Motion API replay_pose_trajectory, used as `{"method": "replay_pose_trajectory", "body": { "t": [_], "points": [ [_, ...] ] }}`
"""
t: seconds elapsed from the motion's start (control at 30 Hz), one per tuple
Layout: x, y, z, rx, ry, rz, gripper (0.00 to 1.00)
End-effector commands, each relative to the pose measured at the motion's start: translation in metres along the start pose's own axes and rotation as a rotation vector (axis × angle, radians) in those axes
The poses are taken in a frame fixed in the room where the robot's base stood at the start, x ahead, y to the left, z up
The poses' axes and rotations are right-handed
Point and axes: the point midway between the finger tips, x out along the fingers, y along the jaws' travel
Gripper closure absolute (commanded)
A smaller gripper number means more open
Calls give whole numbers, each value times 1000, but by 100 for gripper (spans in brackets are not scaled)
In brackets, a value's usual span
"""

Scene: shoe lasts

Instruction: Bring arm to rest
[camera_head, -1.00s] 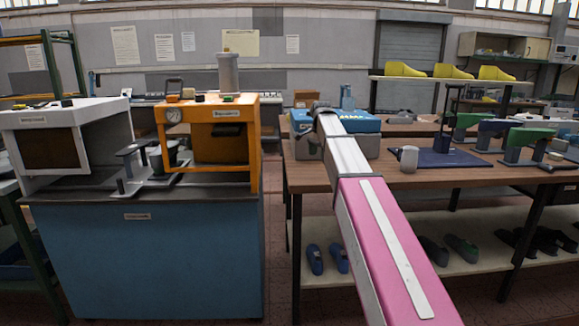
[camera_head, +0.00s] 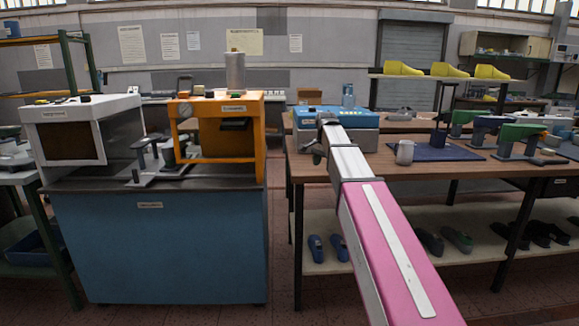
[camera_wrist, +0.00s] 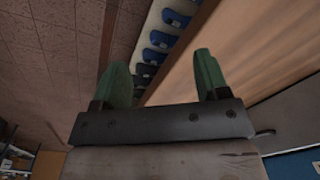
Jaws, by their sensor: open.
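My arm, pink and silver, reaches forward from the bottom right of the head view. My gripper (camera_head: 318,153) is at its far end, small and dark, near the left edge of the wooden table. In the wrist view my gripper (camera_wrist: 160,75) shows two green fingers set wide apart with nothing between them. The wooden table's edge (camera_wrist: 225,50) and a shelf with blue shoe lasts (camera_wrist: 158,55) lie beyond the fingers.
The wooden table (camera_head: 420,172) carries a blue-topped machine (camera_head: 310,117), a white mug (camera_head: 404,152) and several green and dark shoe-last stands. A blue cabinet (camera_head: 160,250) with an orange machine (camera_head: 250,110) and a white machine (camera_head: 65,115) stands left. A floor gap separates them.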

Motion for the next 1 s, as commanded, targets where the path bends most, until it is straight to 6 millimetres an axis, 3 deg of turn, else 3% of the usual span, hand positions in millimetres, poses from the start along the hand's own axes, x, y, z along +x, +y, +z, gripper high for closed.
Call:
{"method": "replay_pose_trajectory", "body": {
  "t": [0.37, 0.7, 1.0],
  "points": [
    [87, 49, 23, -164, -10, 13, 32],
    [204, 136, 68, -443, -30, 29, 32],
    [281, 220, 118, -691, -50, 37, 32]
  ]
}}
